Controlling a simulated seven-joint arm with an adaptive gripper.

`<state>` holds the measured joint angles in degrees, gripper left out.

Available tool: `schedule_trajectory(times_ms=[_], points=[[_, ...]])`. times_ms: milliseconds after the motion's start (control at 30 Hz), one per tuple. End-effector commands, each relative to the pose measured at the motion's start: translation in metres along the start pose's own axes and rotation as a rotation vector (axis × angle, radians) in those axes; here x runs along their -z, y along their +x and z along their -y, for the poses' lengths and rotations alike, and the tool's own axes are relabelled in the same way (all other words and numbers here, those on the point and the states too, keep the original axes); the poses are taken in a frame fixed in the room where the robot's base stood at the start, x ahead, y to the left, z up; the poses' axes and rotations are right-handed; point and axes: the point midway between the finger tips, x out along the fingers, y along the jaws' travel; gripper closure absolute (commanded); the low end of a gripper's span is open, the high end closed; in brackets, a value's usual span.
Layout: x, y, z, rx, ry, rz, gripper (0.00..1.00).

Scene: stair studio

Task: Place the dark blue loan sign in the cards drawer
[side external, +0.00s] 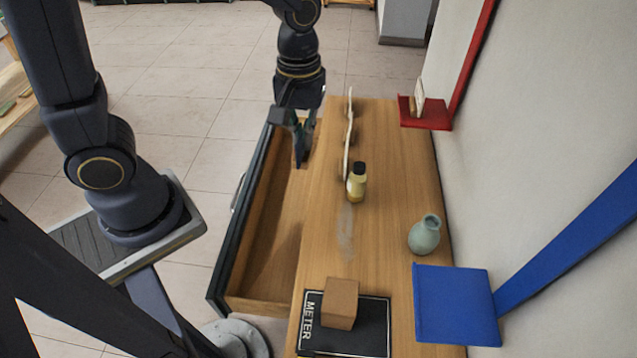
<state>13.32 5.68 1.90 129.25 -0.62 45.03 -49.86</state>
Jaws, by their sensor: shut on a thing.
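The drawer (262,245) stands pulled out from the left side of the wooden cabinet. It has a dark front and a wooden inside, and the part of it in view looks empty. No label on it can be read from here. My gripper (301,145) points down over the far end of the open drawer, close to the cabinet top's left edge. It is shut on a small dark piece (299,156), which looks like the dark blue loan sign. The fingers hide much of it, and no lettering shows. I cannot tell whether it touches the drawer floor.
On the cabinet top (385,170) stand a wooden piece with rounded parts (348,135), a yellow bottle with a dark cap (356,185), a green vase (425,235) and a brown block (340,302) on a black METER board (375,325). Red (430,118) and blue (455,305) ledges flank the right side.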

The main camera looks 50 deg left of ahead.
Motion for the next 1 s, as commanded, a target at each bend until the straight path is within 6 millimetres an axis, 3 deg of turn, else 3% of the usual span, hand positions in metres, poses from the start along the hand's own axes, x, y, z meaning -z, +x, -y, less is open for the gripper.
schedule_trajectory(times_ms=[33, 200, 400, 567, 833, 1000], points=[[0.022, 0.000, 0.009, 0.001, -0.032, 0.001, 1.00], [0.078, 0.001, 0.043, 0.000, -0.086, -0.001, 1.00], [0.116, 0.002, 0.076, 0.001, -0.125, -0.002, 1.00], [0.136, 0.003, 0.100, 0.002, -0.149, -0.003, 1.00], [0.132, 0.067, 0.098, 0.005, -0.143, 0.005, 1.00], [0.131, 0.125, 0.098, 0.006, -0.143, 0.007, 1.00]])
